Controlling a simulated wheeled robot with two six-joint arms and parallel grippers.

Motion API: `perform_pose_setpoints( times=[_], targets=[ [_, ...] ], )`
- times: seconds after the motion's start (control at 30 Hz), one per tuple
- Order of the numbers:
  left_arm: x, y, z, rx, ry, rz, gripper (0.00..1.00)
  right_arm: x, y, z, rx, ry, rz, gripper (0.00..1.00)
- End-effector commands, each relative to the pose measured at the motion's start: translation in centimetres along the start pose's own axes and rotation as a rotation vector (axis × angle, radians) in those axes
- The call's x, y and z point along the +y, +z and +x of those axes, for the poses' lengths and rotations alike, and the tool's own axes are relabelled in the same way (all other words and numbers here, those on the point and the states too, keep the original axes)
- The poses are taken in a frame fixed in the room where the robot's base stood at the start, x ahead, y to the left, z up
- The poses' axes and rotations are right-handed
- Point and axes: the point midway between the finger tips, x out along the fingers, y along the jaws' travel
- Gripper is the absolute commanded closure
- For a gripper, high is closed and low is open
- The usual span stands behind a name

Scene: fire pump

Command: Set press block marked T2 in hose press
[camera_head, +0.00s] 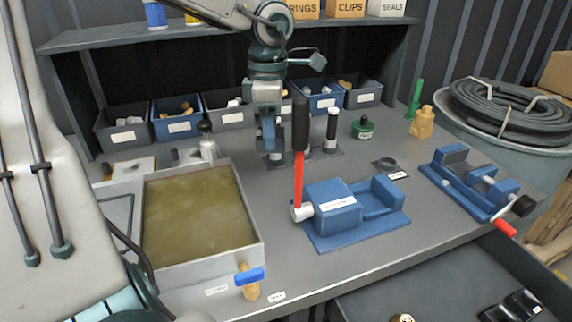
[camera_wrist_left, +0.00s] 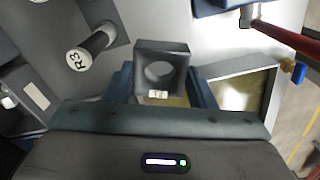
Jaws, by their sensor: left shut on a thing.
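My left gripper (camera_head: 268,140) points down over the back middle of the bench. In the left wrist view it is shut on a dark grey press block (camera_wrist_left: 174,53) with a round hole and a small white label (camera_wrist_left: 158,94) that appears to read T2. In the head view I cannot clearly make out the block at the gripper. The blue hose press (camera_head: 335,207), with an upright red lever (camera_head: 299,178) with a black grip, stands to the front right of the gripper, apart from it. Its right side has an open gap before an end block. My right gripper is not in view.
A tray of murky liquid (camera_head: 200,215) is at left, with a blue-handled tap (camera_head: 250,277). A post marked R3 (camera_wrist_left: 90,50) stands near the held block. A blue vise (camera_head: 470,183) is at right. Bins (camera_head: 178,118) line the back. Bench is clear in front of the press.

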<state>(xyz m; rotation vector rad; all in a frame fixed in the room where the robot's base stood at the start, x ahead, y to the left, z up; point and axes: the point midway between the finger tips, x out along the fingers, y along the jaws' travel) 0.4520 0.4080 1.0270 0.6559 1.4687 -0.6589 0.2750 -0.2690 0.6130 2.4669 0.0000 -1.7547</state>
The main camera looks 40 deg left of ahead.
Motion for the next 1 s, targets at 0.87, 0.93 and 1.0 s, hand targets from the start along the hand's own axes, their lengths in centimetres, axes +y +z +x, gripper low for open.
perform_pose_setpoints(
  times=[0.87,0.93,1.0],
  targets=[
    [-0.2,-0.1,10.3,0.0,-0.002,0.03,0.87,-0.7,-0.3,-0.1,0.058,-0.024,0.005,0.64],
    [-0.1,-0.1,10.2,-0.001,-0.001,0.03,0.87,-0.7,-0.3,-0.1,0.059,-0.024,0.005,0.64],
    [-0.1,-0.1,10.2,-0.001,0.0,0.03,0.87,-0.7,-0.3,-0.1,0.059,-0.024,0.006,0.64]
  ],
)
